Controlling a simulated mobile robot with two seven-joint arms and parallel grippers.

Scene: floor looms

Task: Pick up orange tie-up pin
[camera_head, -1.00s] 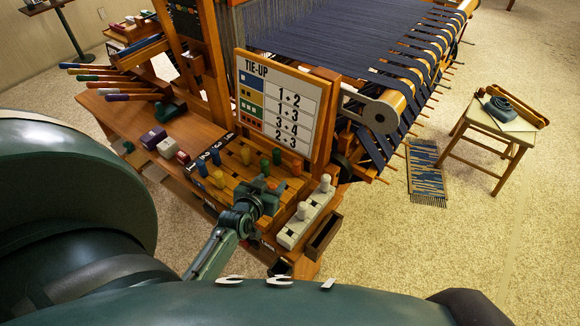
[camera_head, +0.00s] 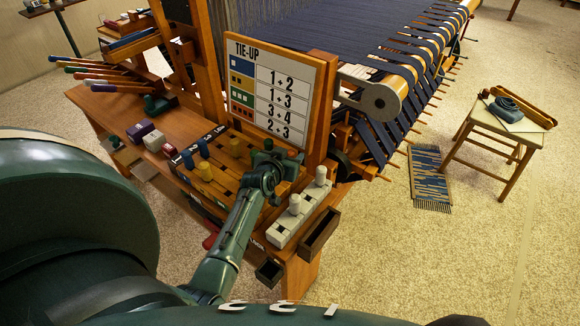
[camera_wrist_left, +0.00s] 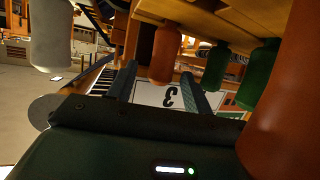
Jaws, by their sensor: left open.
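My left gripper (camera_head: 270,168) is over the slotted wooden tie-up board (camera_head: 226,180) in the head view. It is open. In the left wrist view, its two fingers (camera_wrist_left: 160,84) reach forward, and an orange pin (camera_wrist_left: 165,54) shows in line with the gap between them. I cannot tell whether they touch it. A second, much nearer orange pin (camera_wrist_left: 288,100) fills the right edge there. Green pins (camera_wrist_left: 215,68) stand between and behind these two. My right gripper is not in view.
The tie-up chart (camera_head: 272,90) stands upright just behind the board. A white block (camera_head: 282,228) with white pins is close on the right, beside a small open drawer (camera_head: 320,232).

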